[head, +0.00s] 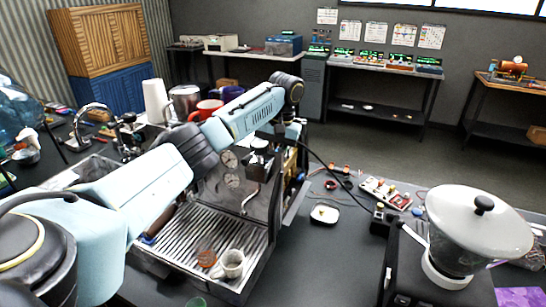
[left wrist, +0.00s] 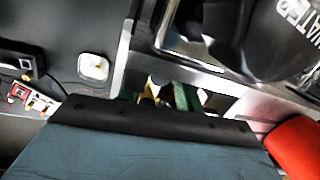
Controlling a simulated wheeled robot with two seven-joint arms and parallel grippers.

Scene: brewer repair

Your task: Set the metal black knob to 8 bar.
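The espresso machine (head: 262,218) stands on the dark bench. Two round gauges, an upper one (head: 228,158) and a lower one (head: 232,181), are on its front; their readings are too small to tell. I cannot make out the metal black knob for certain in either view. My left arm reaches across the machine, its wrist above the machine's right side. The left fingertips cannot be made out. The left wrist view looks into an opening of the machine (left wrist: 122,62), with brass and green parts partly hidden by my own teal and black hardware. My right gripper is not in view.
A cup (head: 231,263) and a small brown cup (head: 206,258) stand on the drip tray. A grinder with a white hopper (head: 470,228) stands at the right. A small white dish (head: 324,213), wires and a red-and-white board (head: 385,192) lie between machine and grinder.

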